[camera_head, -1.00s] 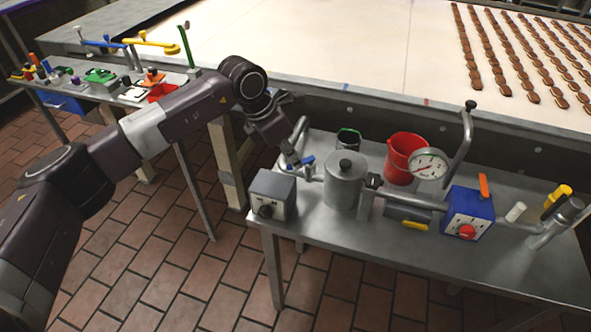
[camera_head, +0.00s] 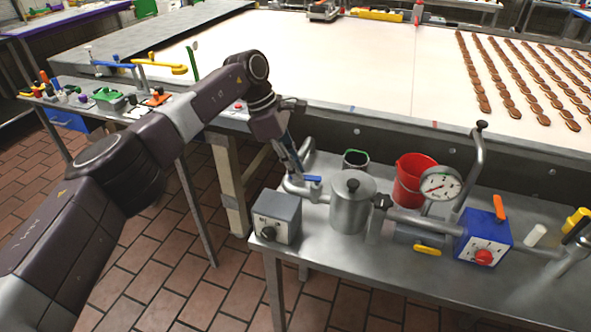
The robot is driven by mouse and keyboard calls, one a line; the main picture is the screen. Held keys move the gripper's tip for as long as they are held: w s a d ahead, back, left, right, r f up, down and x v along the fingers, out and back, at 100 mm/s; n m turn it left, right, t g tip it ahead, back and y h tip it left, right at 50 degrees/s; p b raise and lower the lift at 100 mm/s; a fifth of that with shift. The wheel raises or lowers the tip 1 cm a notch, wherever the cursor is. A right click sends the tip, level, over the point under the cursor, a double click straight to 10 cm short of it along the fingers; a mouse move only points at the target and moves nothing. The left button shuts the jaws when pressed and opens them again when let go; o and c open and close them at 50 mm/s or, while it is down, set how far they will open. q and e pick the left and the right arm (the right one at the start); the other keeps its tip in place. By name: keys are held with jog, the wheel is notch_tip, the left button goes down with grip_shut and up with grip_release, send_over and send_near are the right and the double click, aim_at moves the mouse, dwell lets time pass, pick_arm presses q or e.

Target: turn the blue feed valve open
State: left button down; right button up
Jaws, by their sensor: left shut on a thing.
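The blue feed valve (camera_head: 313,180) is a small blue lever on the grey pipe at the left end of the steel bench, just left of the steel canister (camera_head: 352,208). My left gripper (camera_head: 297,174) reaches down from above and behind. Its fingertips are at the lever's left end and are shut on it. The fingers hide that end, and the exact grip is small in view. The lever's free end shows to the right, lying about level. My right gripper is not in view.
A grey box with a knob (camera_head: 276,217) stands at the bench's front left corner. A red bucket (camera_head: 412,180), a gauge (camera_head: 440,186) and a blue box with a red knob (camera_head: 483,240) stand further right. The conveyor (camera_head: 330,75) runs behind the bench.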

pick_arm(q)
jog(key=shift+w+r, duration=0.1)
jog(key=shift+w, duration=0.05)
dwell(0.4)
jog(key=c, duration=1.9)
grip_release()
jog(key=shift+c, duration=0.2)
jog(key=v, duration=1.2)
